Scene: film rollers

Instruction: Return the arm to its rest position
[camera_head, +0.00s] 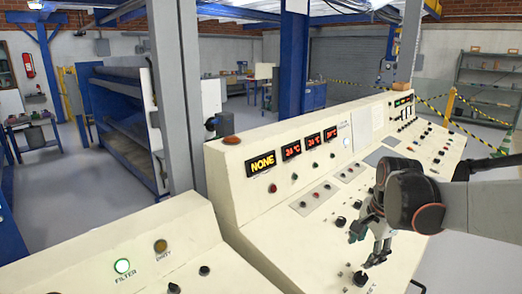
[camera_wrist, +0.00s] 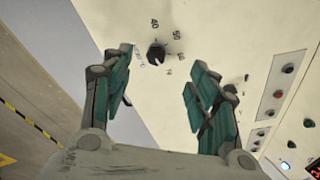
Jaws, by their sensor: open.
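My gripper (camera_head: 374,250) hangs over the sloping cream control panel (camera_head: 300,215), at the right of the head view. In the wrist view my gripper (camera_wrist: 160,92) has its two green-padded fingers spread wide apart, with nothing between them. A black knob (camera_wrist: 157,53) with a printed number scale lies on the panel beyond the fingertips, apart from them. In the head view a small black knob (camera_head: 360,278) sits just below the gripper. My arm comes in from the right edge and hides part of the panel.
A display reading NONE (camera_head: 263,163) and several red temperature displays line the panel's upright face. A grey post (camera_head: 176,95) rises behind the consoles. Open floor (camera_head: 85,215) lies at left.

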